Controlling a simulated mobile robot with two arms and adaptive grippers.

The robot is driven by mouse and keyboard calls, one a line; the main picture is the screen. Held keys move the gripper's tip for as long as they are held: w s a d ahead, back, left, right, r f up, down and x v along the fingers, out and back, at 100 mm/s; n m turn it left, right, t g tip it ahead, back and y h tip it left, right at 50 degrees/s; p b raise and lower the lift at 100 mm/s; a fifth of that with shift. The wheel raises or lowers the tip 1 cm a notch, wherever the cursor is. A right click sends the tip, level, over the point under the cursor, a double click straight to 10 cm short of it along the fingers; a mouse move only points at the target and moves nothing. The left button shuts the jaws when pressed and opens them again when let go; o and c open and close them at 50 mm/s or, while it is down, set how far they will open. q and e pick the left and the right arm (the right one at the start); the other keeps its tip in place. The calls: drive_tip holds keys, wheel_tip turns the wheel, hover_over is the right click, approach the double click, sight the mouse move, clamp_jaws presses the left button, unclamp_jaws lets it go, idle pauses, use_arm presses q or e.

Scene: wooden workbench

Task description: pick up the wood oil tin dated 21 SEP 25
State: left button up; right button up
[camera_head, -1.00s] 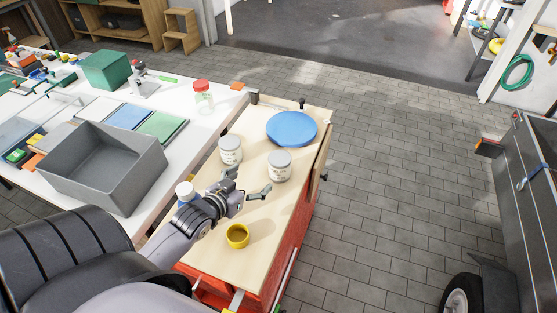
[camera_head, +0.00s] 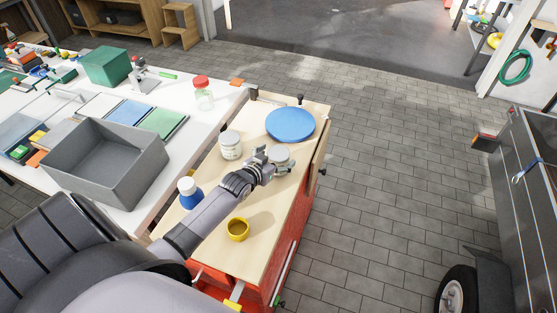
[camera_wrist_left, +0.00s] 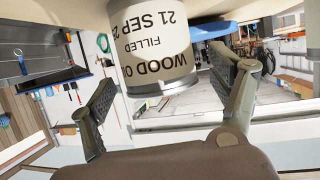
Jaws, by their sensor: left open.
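A pale wood oil tin with a grey lid (camera_head: 281,153) stands on the wooden bench top, partly hidden behind my left gripper (camera_head: 272,162). In the left wrist view this tin (camera_wrist_left: 152,40) appears upside down, its label reading "WOOD O…", "FILLED" and "21 SEP 2…", with the last digit cut off. The open fingers of my left gripper (camera_wrist_left: 165,75) lie on either side of it in that view, with no visible grip. A second, similar tin (camera_head: 231,146) stands to the left; its label is too small to read. My right gripper is not in view.
A blue round disc (camera_head: 290,124) lies behind the tins. A blue bottle with a white cap (camera_head: 189,194) and a yellow cup (camera_head: 237,229) stand nearer. A grey bin (camera_head: 107,165) and a red-lidded jar (camera_head: 203,94) are on the white table at left.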

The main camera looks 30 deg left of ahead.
use_arm(q)
drive_tip(key=shift+x, duration=0.8)
drive_tip(key=shift+s, duration=0.1)
drive_tip(key=shift+c, duration=0.2)
drive_tip(key=c, duration=1.5)
drive_tip(key=shift+r, duration=0.15)
